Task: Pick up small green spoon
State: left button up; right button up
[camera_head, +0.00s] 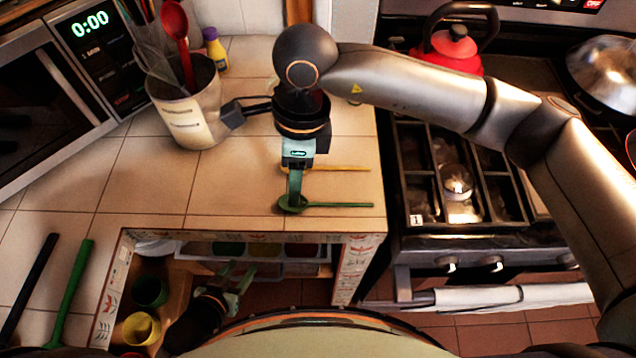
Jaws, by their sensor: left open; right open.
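The small green spoon (335,205) lies on the tiled counter near its front edge, its handle pointing right. My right gripper (295,192) points down right over the bowl end of this spoon, with its fingertips at or just above the bowl. Its fingers line up in this view, so the gap between them is hidden; it is open and not closed on the spoon. My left gripper (236,276) is low in front of the counter, open and empty, by the shelf opening.
A yellow utensil (345,168) lies just behind the spoon. A utensil pot (188,110) stands behind left, beside the microwave (85,60). A longer green utensil (72,290) and a dark one (28,290) lie at left. The stove with a red kettle (450,50) is at right.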

jog(key=w+d+t+h, duration=0.1)
jog(key=w+d, duration=0.2)
send_over(314, 203)
jog(key=f, duration=0.5)
jog(key=shift+s+a+f+b, duration=0.1)
jog(key=shift+s+f+b, duration=0.1)
jog(key=shift+s+b, duration=0.2)
jog(key=f, duration=0.2)
jog(key=f+b, duration=0.1)
jog(key=f, duration=0.1)
jog(key=f+b, duration=0.1)
jog(key=f, duration=0.1)
jog(key=shift+w+f, duration=0.2)
jog(key=shift+w, duration=0.15)
pick_arm(q)
jog(key=f, duration=0.3)
jog(key=shift+w+d, duration=0.15)
jog(key=shift+w, duration=0.15)
pick_arm(e)
jog(key=shift+r, duration=0.1)
grip_shut()
